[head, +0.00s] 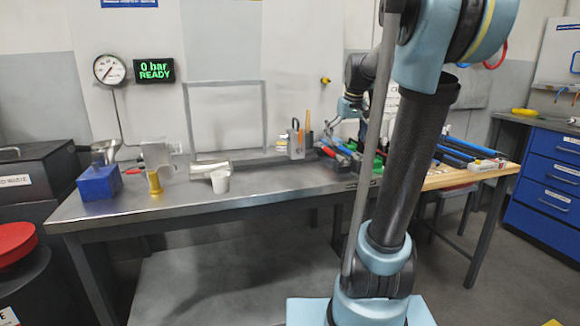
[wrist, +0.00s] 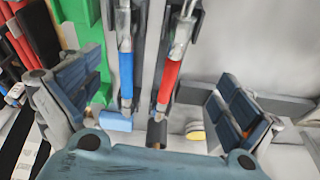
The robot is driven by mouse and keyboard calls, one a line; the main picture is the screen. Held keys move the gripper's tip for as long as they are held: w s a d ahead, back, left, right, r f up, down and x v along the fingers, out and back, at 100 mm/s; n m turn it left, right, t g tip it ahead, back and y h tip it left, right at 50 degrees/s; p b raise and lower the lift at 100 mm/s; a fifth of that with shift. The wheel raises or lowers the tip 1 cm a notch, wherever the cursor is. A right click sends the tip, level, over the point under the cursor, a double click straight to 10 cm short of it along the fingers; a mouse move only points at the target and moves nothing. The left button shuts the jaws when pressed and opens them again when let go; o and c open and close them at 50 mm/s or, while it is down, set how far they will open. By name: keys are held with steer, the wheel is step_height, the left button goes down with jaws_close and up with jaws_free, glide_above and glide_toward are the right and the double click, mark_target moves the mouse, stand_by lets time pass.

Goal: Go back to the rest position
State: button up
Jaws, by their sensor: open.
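My gripper (head: 347,117) is over the right part of the metal bench, just above a group of tools, at the end of my raised and bent arm. In the wrist view my gripper (wrist: 157,85) has its two padded fingers wide apart, with nothing held between them. A tool with a blue handle (wrist: 126,75) and one with a red handle (wrist: 169,82) lie beyond the gap, in dark holders. A green object (wrist: 85,40) is beside the left finger. My arm hides part of the bench in the head view.
A display (head: 154,70) reads "0 bar READY" beside a gauge (head: 109,69). Blue drawers (head: 545,175) stand at the right. The bench's front middle is clear.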

steer(key=s+f+m, duration=0.1)
steer(key=s+f, duration=1)
steer(key=s, duration=0.3)
steer(key=s+f+m, duration=0.1)
steer(key=s+f, duration=1)
steer(key=s, duration=0.4)
steer(key=shift+a+g+h, duration=0.3)
steer(key=shift+a+h, duration=0.1)
steer(key=shift+s, duration=0.1)
